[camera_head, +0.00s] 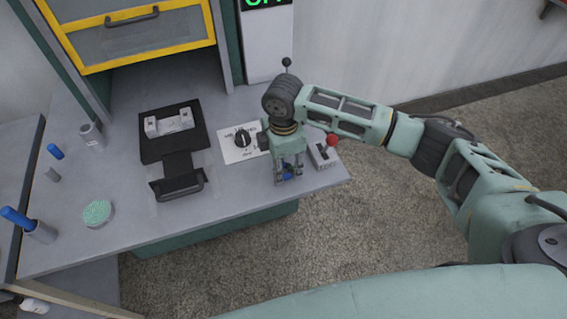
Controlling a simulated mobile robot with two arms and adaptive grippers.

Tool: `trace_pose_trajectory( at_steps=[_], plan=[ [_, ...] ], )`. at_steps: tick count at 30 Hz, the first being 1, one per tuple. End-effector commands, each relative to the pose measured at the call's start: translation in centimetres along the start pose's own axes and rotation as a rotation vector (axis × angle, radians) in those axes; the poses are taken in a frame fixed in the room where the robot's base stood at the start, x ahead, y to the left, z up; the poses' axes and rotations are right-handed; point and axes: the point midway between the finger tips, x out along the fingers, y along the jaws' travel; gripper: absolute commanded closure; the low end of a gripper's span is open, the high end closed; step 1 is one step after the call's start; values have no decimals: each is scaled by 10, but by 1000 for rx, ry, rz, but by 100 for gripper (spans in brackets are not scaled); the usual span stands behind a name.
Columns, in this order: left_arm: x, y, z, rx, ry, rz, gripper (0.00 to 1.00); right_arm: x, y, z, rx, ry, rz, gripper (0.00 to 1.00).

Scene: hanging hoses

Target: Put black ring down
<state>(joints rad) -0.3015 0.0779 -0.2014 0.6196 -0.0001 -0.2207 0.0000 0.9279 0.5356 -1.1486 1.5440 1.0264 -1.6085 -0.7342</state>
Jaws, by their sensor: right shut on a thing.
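My right gripper (287,174) points down at the right front part of the grey worktop. It is shut on a small dark thing with a bit of blue, between its fingertips, which appears to be the black ring. The fingers hide most of it, and its ring shape cannot be made out. I cannot tell whether it touches the worktop. My left gripper is not in view.
Left of my gripper are a white dial plate (240,155) and a black stand (172,137). A red-knobbed lever box (322,154) is close on the right. A green round pad (97,212) and blue-handled tools are at left. The front middle worktop (135,225) is clear.

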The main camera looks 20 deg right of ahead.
Motion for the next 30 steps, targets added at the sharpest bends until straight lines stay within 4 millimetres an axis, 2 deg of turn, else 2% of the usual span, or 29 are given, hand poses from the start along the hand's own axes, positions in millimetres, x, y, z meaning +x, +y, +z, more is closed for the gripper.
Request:
trace_pose_trajectory(
  at_steps=[7, 8, 14, 24, 26, 30],
  plan=[
    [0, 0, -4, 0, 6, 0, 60, 2, 0, 0, 0, 1, 0, 82],
    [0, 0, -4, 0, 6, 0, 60, 2, 0, 0, 0, 1, 0, 60],
    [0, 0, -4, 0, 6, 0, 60, 2, 0, 0, 0, 1, 1, 43],
    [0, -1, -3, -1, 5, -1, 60, 0, 0, 0, 0, 1, 2, 42],
    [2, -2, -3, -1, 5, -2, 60, -4, 1, 0, 0, 1, 3, 42],
    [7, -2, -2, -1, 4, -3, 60, -24, 2, -1, 0, 3, 6, 42]
  ],
)
